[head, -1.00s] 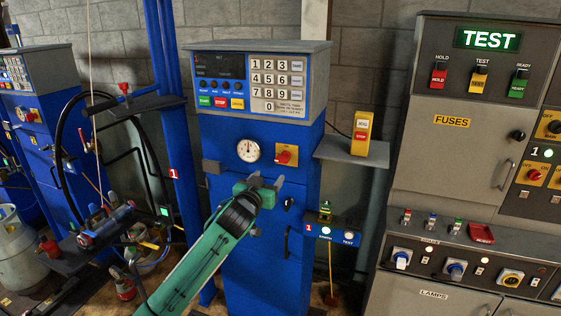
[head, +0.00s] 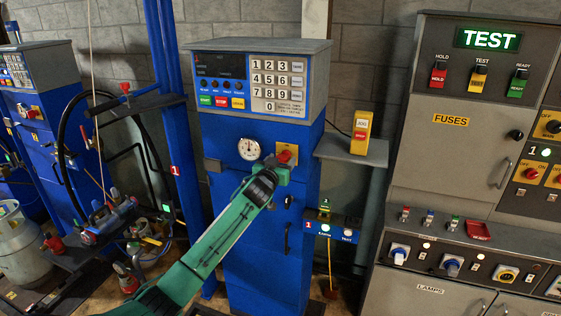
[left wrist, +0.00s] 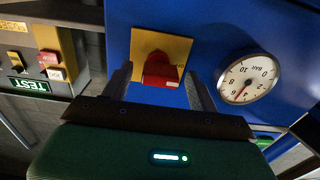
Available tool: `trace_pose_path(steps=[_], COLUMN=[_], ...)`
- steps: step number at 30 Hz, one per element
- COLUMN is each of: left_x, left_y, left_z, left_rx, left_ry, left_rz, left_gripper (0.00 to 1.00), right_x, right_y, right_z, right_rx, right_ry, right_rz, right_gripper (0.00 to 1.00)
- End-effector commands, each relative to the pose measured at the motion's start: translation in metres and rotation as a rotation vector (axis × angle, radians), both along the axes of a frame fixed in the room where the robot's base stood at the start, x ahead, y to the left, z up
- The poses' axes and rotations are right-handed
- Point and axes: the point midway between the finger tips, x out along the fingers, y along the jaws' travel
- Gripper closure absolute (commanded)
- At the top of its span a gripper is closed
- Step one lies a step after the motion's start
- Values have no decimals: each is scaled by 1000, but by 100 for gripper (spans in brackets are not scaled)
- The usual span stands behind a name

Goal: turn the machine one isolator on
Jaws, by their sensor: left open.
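The isolator (head: 291,149) is a red rotary knob on a yellow plate on the front of the blue machine (head: 262,250), right of a round dial gauge (head: 248,149). My left gripper (head: 284,160) is in front of it and covers part of the knob in the head view. In the left wrist view, the red knob (left wrist: 160,70) lies between the two open fingers of the gripper (left wrist: 160,88). Whether the fingers touch it cannot be told. My right gripper is not in view.
A keypad panel (head: 278,85) is above the isolator. A shelf (head: 350,150) with a yellow pendant box (head: 361,133) stands right of it. A grey test cabinet (head: 455,165) is further right. Another blue machine (head: 40,135) and a gas cylinder (head: 20,250) are at left.

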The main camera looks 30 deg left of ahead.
Motion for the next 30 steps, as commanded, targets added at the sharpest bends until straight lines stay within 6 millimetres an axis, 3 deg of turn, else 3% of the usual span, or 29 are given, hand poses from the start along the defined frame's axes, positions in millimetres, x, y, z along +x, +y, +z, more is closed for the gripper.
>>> trace_pose_path(steps=[4, 11, 22, 30], left_x=[0, 0, 0, 0], left_y=[0, 0, 0, 0], left_z=[0, 0, 0, 1], left_rx=[0, 0, 52, 230], left_ry=[0, 1, 14, 55], left_rz=[0, 0, 0, 1], left_gripper=[40, 85, 85, 85], right_x=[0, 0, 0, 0], right_y=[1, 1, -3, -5], right_z=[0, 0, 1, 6], right_rx=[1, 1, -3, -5], right_ry=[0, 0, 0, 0], right_rz=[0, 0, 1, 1], right_gripper=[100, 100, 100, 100])
